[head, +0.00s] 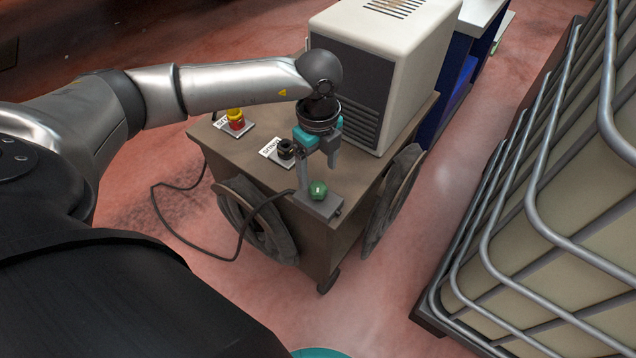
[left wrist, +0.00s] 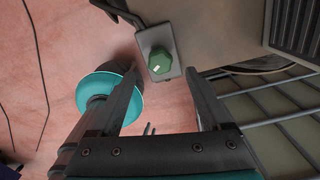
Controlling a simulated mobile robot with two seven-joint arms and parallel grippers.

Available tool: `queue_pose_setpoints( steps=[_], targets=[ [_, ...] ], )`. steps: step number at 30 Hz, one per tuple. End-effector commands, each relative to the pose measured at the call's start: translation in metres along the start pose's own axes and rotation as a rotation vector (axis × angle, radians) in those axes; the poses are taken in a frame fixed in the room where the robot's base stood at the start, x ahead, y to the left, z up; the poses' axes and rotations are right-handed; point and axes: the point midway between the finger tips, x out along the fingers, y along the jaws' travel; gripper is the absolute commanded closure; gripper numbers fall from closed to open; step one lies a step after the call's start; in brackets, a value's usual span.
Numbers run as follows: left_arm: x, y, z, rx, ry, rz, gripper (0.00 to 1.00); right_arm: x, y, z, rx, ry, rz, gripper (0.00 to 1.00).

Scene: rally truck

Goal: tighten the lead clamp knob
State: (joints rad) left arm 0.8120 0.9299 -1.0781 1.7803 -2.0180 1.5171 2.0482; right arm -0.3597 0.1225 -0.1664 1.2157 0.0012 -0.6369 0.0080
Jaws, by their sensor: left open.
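The lead clamp is a small grey block (head: 313,207) at the front corner of a brown cart top. Its green faceted knob (head: 318,189) stands on top, with a small white mark. My left gripper (head: 318,170) points down above the knob, open and empty. In the left wrist view the knob (left wrist: 160,62) lies near the line between the open fingertips (left wrist: 162,78), beyond them. No contact shows. My right gripper is not in view.
The brown cart (head: 355,192) carries a cream machine (head: 400,45), a black terminal (head: 286,150) and a red-yellow terminal (head: 236,118). A dark cable (head: 245,226) loops from the clamp's side. A metal-caged container (head: 560,200) stands at right, with open floor between.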

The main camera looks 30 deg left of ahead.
Motion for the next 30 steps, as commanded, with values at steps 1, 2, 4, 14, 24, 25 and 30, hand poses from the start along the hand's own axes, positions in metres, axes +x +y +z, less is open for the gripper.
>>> queue_pose_setpoints(
  steps=[1,2,4,14,24,25,30],
  targets=[
    [0.009,0.001,0.0,0.0,0.001,0.002,0.19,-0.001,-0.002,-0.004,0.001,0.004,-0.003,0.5],
    [0.012,0.0,0.0,0.0,0.001,0.002,0.19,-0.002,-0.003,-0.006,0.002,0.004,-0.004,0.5],
    [0.02,0.0,0.0,0.0,0.0,0.002,0.19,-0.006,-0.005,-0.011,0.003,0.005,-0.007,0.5],
    [0.049,0.0,0.0,0.001,0.001,0.0,0.19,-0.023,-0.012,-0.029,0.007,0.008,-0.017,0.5],
    [0.056,0.0,0.0,0.0,0.0,0.0,0.19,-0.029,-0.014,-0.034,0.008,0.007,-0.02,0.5],
    [0.056,0.0,0.0,0.0,0.0,0.0,0.19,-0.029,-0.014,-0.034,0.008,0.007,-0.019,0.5],
    [0.056,0.0,0.0,0.0,0.0,0.0,0.24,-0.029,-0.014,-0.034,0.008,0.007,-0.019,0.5]
  ],
)
